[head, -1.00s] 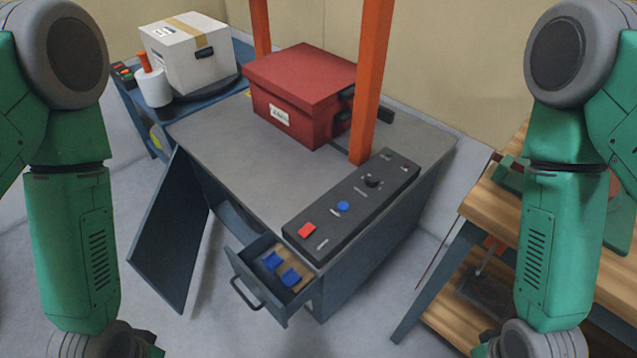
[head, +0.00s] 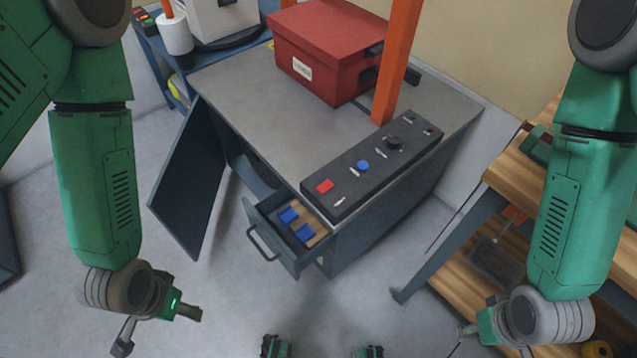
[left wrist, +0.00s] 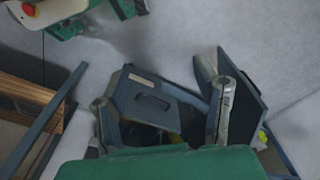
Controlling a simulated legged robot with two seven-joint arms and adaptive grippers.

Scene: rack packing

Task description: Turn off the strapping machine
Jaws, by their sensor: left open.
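The strapping machine (head: 240,85) is a grey cabinet with an orange arch (head: 397,60). Its black control panel (head: 345,190) carries a red button (head: 325,186), a blue button (head: 363,166), a black knob (head: 394,143) and a small red part at the far end. My left gripper (head: 155,328) is open and empty, low and left of the machine, well away from the panel. Its spread fingers show in the left wrist view (left wrist: 165,115), with the cabinet beyond. My right gripper (head: 490,335) is low at the right, apart from the panel; its jaw is unclear.
A red box (head: 325,50) sits on the machine top. An open drawer (head: 290,250) with blue parts and an open door (head: 185,180) stick out at the front. A wooden bench (head: 535,160) stands right. A blue cart (head: 230,50) with a white box stands behind left.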

